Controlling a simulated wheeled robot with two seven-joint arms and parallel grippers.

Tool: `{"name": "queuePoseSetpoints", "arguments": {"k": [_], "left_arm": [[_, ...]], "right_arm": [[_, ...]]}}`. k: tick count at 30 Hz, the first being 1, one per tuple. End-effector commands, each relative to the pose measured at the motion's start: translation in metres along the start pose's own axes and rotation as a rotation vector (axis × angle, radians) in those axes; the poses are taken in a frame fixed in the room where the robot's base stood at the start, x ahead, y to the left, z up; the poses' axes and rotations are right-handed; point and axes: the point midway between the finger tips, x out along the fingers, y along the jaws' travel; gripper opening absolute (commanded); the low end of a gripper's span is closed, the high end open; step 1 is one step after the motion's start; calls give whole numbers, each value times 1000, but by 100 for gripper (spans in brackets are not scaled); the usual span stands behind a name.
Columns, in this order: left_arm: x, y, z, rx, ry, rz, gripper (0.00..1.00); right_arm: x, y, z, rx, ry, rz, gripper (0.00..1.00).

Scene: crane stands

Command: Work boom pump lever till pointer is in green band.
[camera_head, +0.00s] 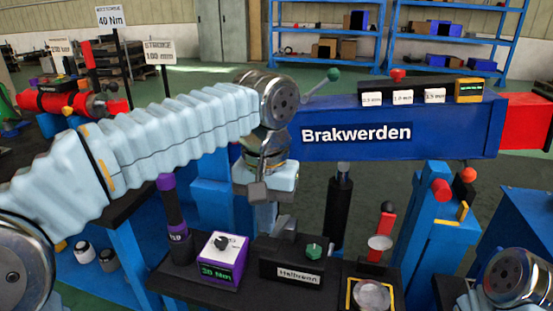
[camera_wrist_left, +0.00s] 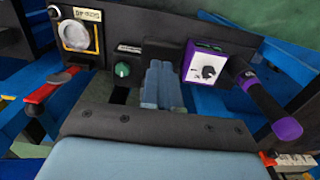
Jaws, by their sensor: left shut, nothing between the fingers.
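A red lever with a black knob (camera_head: 387,207) stands on the right part of the black bench; it also shows at the left of the left wrist view (camera_wrist_left: 43,92). Which lever is the boom pump's I cannot tell for sure. A round gauge in a yellow frame (camera_head: 370,294) sits near it, also seen in the left wrist view (camera_wrist_left: 75,35). Its pointer and green band are too small to make out. My left gripper (camera_head: 262,212) is shut and empty, pointing down above the bench, left of the lever; its fingers (camera_wrist_left: 160,85) are together. My right gripper is out of view.
A black box with a green knob (camera_head: 313,251), a purple-white box with a dial (camera_head: 217,257) and a purple-ringed black handle (camera_head: 172,210) are close to my left gripper. The blue Brakwerden boom (camera_head: 400,130) spans behind. A green-balled rod (camera_head: 333,75) rises behind my wrist.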

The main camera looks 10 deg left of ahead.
Motion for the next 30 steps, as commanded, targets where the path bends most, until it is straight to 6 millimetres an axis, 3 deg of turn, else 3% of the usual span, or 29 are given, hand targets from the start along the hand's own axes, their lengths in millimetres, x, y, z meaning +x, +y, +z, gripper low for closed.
{"name": "queuePoseSetpoints", "arguments": {"k": [5, 30], "left_arm": [[4, 0, 0, 0, 0, 0, 0], [64, 0, 0, -1, -1, -1, 0]], "right_arm": [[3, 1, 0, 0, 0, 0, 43], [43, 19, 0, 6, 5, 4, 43]]}}
